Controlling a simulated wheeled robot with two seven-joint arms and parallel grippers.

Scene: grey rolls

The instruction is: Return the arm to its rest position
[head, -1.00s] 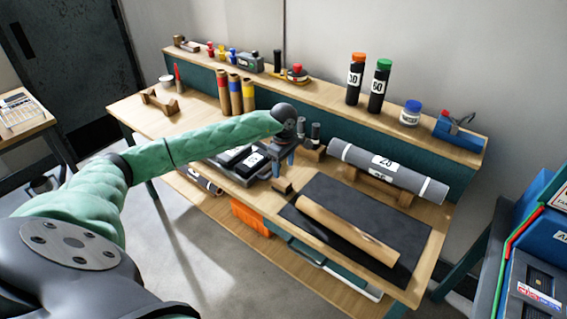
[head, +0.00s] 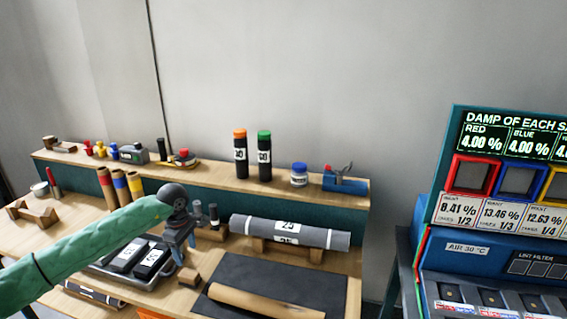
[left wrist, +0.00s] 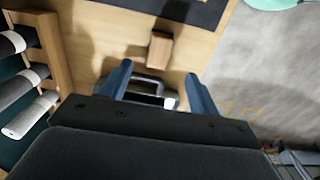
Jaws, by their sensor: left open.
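My left gripper (head: 181,242) hangs over the bench (head: 60,240), at the end of the green-sleeved arm that comes in from the left. In the left wrist view its two blue fingers (left wrist: 160,88) stand apart, with nothing held between them. Beneath and beyond them are the bare wood, a small wooden block (left wrist: 160,48) and part of a tray with a metal handle. In the head view the fingers are just right of the tray (head: 105,268) with black, white-labelled boxes. My right gripper is in neither view.
A grey roll (head: 290,232) rests on a wooden cradle, behind a dark mat (head: 250,277) with a brown roll (head: 265,304). The raised shelf (head: 215,172) carries two dark canisters and other items. A blue machine with a screen (head: 500,140) stands at the right.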

